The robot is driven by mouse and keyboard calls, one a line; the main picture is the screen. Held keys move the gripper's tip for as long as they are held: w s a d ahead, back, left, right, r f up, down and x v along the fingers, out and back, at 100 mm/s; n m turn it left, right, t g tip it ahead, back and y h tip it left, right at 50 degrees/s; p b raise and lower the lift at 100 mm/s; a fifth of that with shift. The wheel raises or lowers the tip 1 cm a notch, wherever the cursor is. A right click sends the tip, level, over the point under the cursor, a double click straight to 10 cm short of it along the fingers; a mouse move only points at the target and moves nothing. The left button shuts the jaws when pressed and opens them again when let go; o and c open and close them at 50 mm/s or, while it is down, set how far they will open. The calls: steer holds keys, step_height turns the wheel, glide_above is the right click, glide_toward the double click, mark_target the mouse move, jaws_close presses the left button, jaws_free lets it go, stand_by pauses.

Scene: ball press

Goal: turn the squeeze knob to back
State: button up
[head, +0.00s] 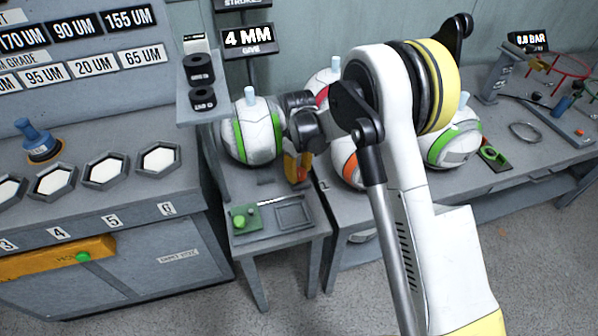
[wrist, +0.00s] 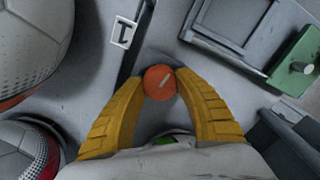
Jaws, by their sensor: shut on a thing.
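The squeeze knob is a small round orange knob (wrist: 160,82) with a short white mark slanting to the upper right in the wrist view. My gripper (wrist: 160,85) has its yellow fingers closed on the knob, one on each side. In the head view my gripper (head: 297,168) reaches down to the small grey stand, and its arm hides much of the area behind it. The knob's base and lower part are hidden by the fingers in the wrist view.
A green box (head: 245,221) with a green button and a square grey tray (head: 293,213) sit at the stand's front. A white ball with green stripes (head: 252,131) stands close left of my gripper. More balls stand right. A label "1" (wrist: 123,33) lies near the knob.

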mark_target(299, 171)
steer(key=shift+n, duration=1.1)
steer(key=o, duration=1.2)
step_height(299, 171, up, 12)
